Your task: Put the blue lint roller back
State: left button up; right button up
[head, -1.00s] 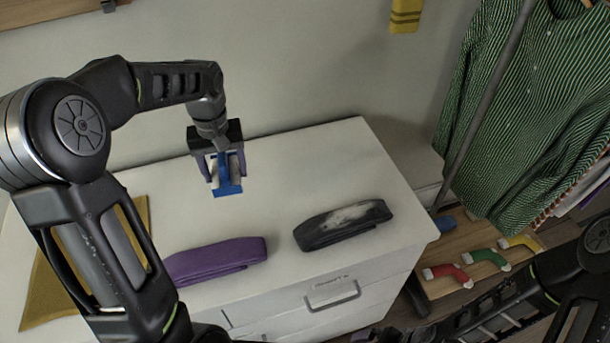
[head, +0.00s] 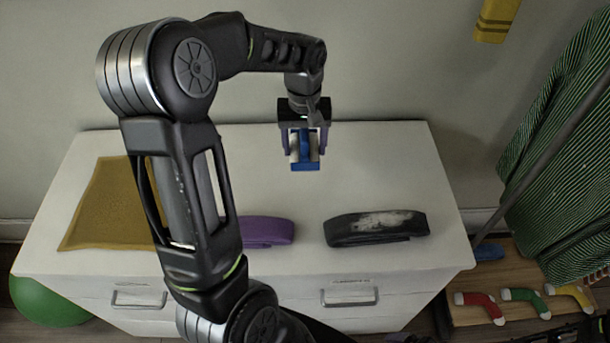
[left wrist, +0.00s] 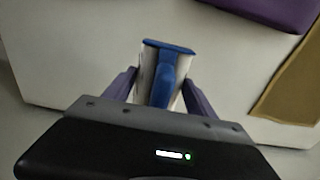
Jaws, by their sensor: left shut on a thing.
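The blue lint roller (head: 306,152) has a blue handle and a white roll. My left gripper (head: 304,140) is shut on it and holds it over the back part of the white dresser (head: 390,165). In the left wrist view the lint roller (left wrist: 163,80) sits between the two purple fingers. I cannot tell whether it touches the dresser top.
A folded purple cloth (head: 268,231) and a folded black cloth with a pale patch (head: 376,227) lie along the dresser's front. A mustard cloth (head: 105,205) lies at left. A wooden board (head: 515,305) with several small socks is at lower right. A green ball (head: 45,300) is at lower left.

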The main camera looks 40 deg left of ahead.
pick_arm(q)
notch_tip(320, 180, down, 6)
jog(key=shift+r+p, duration=0.15)
jog(key=shift+p, duration=0.25)
jog(key=shift+f+p, duration=0.3)
jog(key=shift+f, duration=1.55)
jog(key=shift+f, duration=0.15)
jog(key=o, duration=1.3)
notch_tip(320, 180, up, 12)
jog(key=shift+r+b, duration=0.15)
jog(key=shift+b, duration=0.5)
